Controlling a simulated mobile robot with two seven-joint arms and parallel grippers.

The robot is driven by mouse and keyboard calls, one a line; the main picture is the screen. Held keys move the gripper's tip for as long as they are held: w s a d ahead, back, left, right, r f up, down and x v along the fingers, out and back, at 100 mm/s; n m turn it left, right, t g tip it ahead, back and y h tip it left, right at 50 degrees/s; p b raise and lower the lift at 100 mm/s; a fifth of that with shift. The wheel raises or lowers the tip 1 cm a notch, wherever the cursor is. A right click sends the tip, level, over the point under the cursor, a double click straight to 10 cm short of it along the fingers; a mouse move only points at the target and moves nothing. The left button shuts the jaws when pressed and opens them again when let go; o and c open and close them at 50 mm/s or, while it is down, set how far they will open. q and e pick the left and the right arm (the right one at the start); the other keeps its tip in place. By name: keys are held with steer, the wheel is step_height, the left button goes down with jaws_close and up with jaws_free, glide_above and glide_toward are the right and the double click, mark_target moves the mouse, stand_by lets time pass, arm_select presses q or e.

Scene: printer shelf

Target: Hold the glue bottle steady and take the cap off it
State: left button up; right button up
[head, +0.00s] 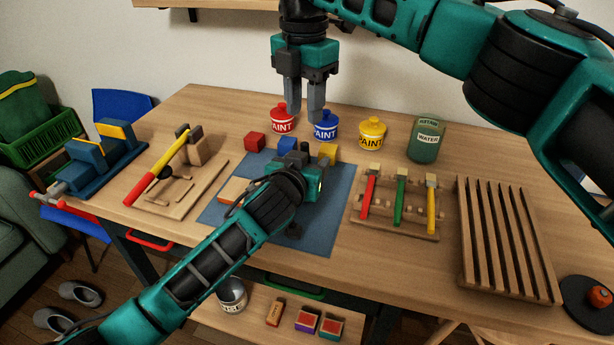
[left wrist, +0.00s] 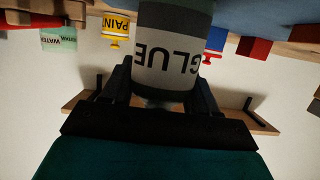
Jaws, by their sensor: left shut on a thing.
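The glue bottle (left wrist: 168,62) fills the middle of the left wrist view, upside down in the picture, with a pale GLUE label between darker bands. My left gripper (left wrist: 160,85) is shut on it, one finger on each side. In the head view my left gripper (head: 302,172) is over the blue mat (head: 328,222) and hides most of the bottle. A small dark tip shows just beyond it; I cannot tell whether this is the cap. My right gripper (head: 304,112) hangs above and beyond the left one, fingers pointing down, apart and empty.
Red (head: 283,118), blue (head: 326,126) and yellow (head: 372,132) paint pots and a green water can (head: 426,140) stand behind the mat. Coloured blocks (head: 255,142) lie at its back edge. A tool rack (head: 397,220) and slatted rack (head: 505,240) are right, a wooden board (head: 180,190) left.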

mark_target(304, 143)
steer(key=shift+f, duration=0.15)
steer(key=shift+c, duration=0.7)
steer(key=shift+s+f+g+y, duration=0.1)
steer(key=shift+f+g+y, duration=0.2)
steer(key=shift+y, duration=0.1)
steer(key=y, duration=0.1)
steer(key=f+m+g+y, duration=0.1)
steer(key=d+y, duration=0.1)
steer(key=shift+s+f+m, duration=0.25)
steer(key=shift+f+m, duration=0.05)
steer(key=shift+f, duration=0.1)
steer(key=w+d+m+y, duration=0.2)
steer(key=d+m+y, duration=0.5)
steer(key=d+y, duration=0.4)
steer(key=shift+t+h, duration=0.3)
steer(key=shift+h, duration=0.3)
steer(key=x, duration=1.1)
steer(key=shift+s+d+f, duration=0.2)
steer(key=shift+f, duration=0.05)
steer(key=shift+c, duration=0.5)
jaws_close()
